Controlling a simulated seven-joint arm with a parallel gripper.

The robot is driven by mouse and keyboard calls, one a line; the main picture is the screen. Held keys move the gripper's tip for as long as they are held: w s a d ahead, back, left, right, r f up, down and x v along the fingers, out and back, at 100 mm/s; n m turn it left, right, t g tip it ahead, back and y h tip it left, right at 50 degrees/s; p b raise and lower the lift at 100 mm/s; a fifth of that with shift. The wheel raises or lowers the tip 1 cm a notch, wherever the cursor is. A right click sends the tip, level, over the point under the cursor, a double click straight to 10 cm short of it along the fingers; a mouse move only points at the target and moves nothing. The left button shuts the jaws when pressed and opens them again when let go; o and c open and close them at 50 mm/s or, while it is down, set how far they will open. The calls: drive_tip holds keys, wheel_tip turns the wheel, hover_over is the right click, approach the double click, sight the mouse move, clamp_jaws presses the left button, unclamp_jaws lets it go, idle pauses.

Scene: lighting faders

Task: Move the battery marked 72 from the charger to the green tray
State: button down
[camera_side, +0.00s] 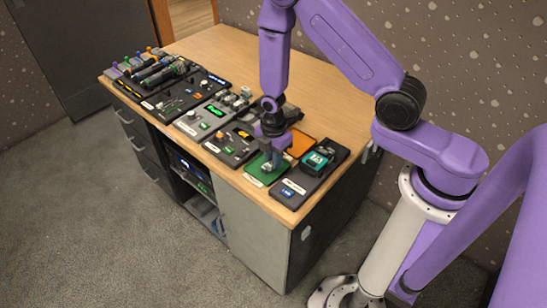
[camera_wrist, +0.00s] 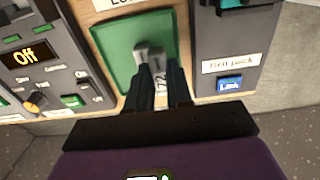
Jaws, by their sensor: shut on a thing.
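My gripper (camera_wrist: 160,88) is over the green tray (camera_wrist: 112,42) and shut on a small grey piece (camera_wrist: 150,58), which shows between and just past the fingertips. I cannot read a number on it, so I cannot tell whether it is marked 72. In the side view my gripper (camera_side: 272,160) points down over the green tray (camera_side: 255,178), and the fingers hide most of the piece. I cannot tell whether the piece touches the tray. A grey unit (camera_side: 190,124) with a green display and small blocks, possibly the charger, stands further left.
An orange tray (camera_side: 301,142) lies behind the green one. Right of it a dark panel with a "Belt pack" label (camera_wrist: 230,63) carries a teal device (camera_side: 317,159). Bare desk (camera_side: 325,100) lies behind.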

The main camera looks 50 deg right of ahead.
drive_tip(key=shift+f, duration=0.25)
drive_tip(key=c, duration=1)
unclamp_jaws()
drive_tip(key=shift+s+a+r+m, duration=0.3)
drive_tip(key=shift+s+a+r, duration=0.45)
drive_tip(key=shift+r, duration=3.4)
drive_tip(key=shift+s+a+r+m, duration=0.4)
drive_tip(key=shift+s+r, duration=0.5)
drive_tip(key=shift+r, duration=3.2)
drive_tip(key=shift+s+d+r+m, duration=0.25)
drive_tip(key=shift+s+r+m, duration=0.4)
drive_tip(key=shift+s+r, duration=1.9)
drive_tip(key=shift+s+d+r+m, duration=0.25)
drive_tip(key=shift+s+r+m, duration=0.45)
drive_tip(key=shift+s, duration=3.8)
drive_tip(key=shift+s+d+r+m, duration=0.25)
drive_tip(key=shift+s+r+m, duration=0.4)
drive_tip(key=shift+s+r, duration=1.9)
